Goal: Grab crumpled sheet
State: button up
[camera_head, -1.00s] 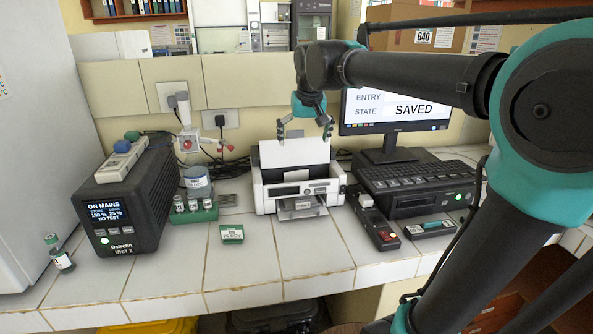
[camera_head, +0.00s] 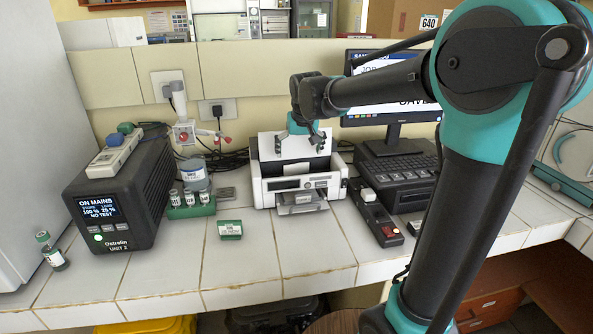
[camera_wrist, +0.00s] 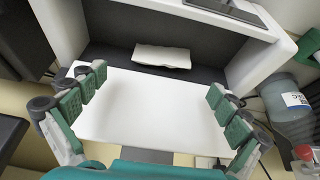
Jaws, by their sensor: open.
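The crumpled sheet (camera_wrist: 162,57) is a small white piece with uneven edges. In the wrist view it lies in the dark recess of the white printer (camera_wrist: 268,60), just beyond the flat white panel at the printer's back. In the head view I cannot make out the crumpled sheet. My gripper (camera_head: 298,146) is open and empty above the back of the printer (camera_head: 328,180). In the wrist view my gripper (camera_wrist: 156,84) has its green-padded fingers spread to the left and right of the white panel (camera_wrist: 150,110), with the crumpled sheet ahead, between and beyond the fingertips.
A monitor (camera_head: 392,92) and a dark keyboard unit (camera_head: 398,170) stand right of the printer. A green vial rack (camera_head: 192,210), a small green box (camera_head: 230,229) and a black power unit (camera_head: 120,205) stand left. The bench tiles in front are mostly clear.

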aim_at(297, 164)
jog(key=shift+x, duration=2.8)
jog(key=shift+a, duration=0.15)
jog(key=shift+c, duration=0.6)
jog(key=c, duration=0.7)
